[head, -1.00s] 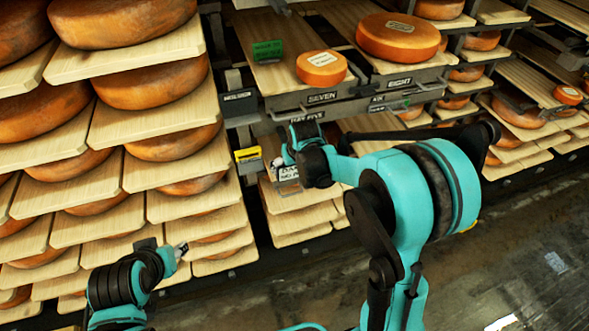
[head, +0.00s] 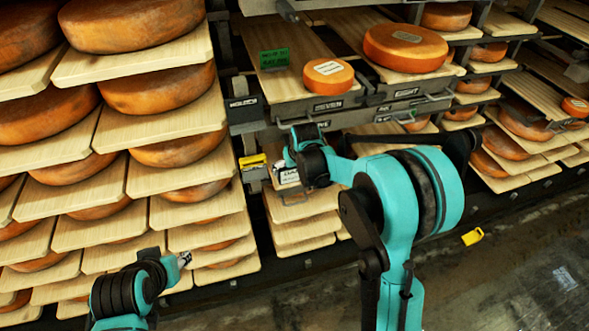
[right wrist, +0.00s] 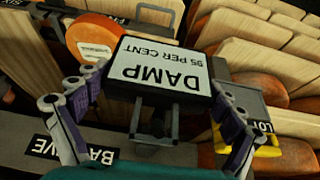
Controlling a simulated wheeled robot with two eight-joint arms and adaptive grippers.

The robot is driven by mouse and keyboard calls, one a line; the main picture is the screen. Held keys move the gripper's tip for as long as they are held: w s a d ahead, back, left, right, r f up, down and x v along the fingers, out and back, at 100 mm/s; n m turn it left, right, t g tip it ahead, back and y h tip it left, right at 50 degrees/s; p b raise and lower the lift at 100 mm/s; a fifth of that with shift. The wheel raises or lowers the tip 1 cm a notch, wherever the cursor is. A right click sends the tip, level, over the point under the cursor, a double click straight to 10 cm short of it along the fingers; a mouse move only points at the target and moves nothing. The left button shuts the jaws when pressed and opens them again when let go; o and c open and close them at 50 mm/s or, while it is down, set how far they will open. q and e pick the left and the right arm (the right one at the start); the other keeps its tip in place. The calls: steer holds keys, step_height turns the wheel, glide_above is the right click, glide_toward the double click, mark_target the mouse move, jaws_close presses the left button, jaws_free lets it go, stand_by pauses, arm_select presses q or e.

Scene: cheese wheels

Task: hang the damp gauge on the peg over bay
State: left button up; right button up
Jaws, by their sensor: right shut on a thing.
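The damp gauge (right wrist: 158,72), a dark-framed plate reading DAMP 95 PER CENT, appears upside down in the right wrist view. My right gripper (right wrist: 150,118) is shut on it, with a finger at each side. In the head view the gauge's pale face (head: 288,176) shows partly below my right gripper (head: 292,160), in front of the rack under the bay seven board. A bay label (right wrist: 85,153), partly covered by a finger, is at lower left in the wrist view. I cannot make out the peg. My left gripper (head: 183,259) is low at left by the lower boards; its jaws are unclear.
A yellow-topped tag (head: 252,162) hangs on the rack post left of my right gripper. A small cheese wheel (head: 328,73) and a green card (head: 274,58) are on the bay seven board. Cheese-laden shelves fill the left. A yellow object (head: 473,237) lies on the floor.

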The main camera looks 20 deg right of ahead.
stand_by(0.4)
steer(key=o, duration=1)
steer(key=shift+o, duration=0.2)
steer(key=shift+s+r, duration=0.1)
steer(key=v, duration=1.2)
steer(key=s+f+t+b, duration=0.1)
steer(key=s+f+b, duration=0.1)
steer(key=s, duration=0.9)
steer(key=s+f+t+b, duration=0.1)
steer(key=s+f+b, duration=0.2)
steer(key=s, duration=0.9)
steer(key=shift+d+f, duration=0.15)
steer(key=shift+f, duration=0.5)
